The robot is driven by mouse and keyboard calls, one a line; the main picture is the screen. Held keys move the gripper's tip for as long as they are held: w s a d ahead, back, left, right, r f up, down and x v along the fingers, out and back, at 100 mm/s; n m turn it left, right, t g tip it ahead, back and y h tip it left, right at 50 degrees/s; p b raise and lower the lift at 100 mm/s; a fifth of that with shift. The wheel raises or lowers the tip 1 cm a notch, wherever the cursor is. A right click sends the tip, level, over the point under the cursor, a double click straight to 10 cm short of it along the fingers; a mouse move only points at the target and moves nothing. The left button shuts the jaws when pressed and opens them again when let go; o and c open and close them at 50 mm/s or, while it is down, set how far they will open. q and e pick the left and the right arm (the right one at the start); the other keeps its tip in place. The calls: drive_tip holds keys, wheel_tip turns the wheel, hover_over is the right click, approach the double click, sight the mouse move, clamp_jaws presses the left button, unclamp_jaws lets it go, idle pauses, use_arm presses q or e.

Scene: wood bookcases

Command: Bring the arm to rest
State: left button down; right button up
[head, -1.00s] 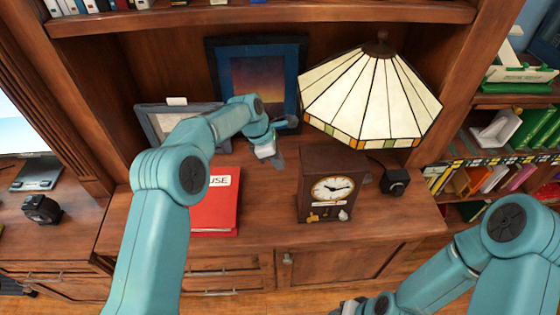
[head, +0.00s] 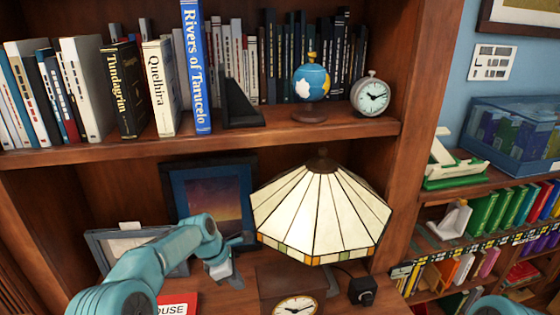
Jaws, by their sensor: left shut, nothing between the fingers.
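My left arm comes in from the lower left of the head view, in front of the bookcase. My left gripper (head: 222,273) is shut and empty above the lower shelf, left of the lamp and in front of the dark framed picture. It looks apart from both, though the gap is hard to judge. Of my right arm only a teal joint shows at the bottom right edge; its gripper is out of view.
The stained-glass lamp (head: 322,212) stands close right of the left gripper. A framed sunset picture (head: 212,205) leans behind it. A wooden clock (head: 292,290) and a red book (head: 178,303) are below. The upper shelf (head: 90,158) holds books, a globe (head: 311,82) and an alarm clock (head: 370,96).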

use_arm(q)
drive_tip(key=s+a+f+g+b, duration=0.1)
drive_tip(key=s+f+g+b, duration=0.2)
drive_tip(key=s+f, duration=1.05)
drive_tip(key=s+d+f+m+t+b, duration=0.1)
drive_tip(key=s+f+m, duration=0.4)
drive_tip(key=s+m, duration=0.4)
drive_tip(key=s+d+f+m+t, duration=0.1)
drive_tip(key=s+f+m, duration=0.4)
drive_tip(key=s+m, duration=0.4)
drive_tip(key=s, duration=0.3)
drive_tip(key=shift+d+f+t+b, duration=0.35)
drive_tip(key=shift+d+t, duration=0.05)
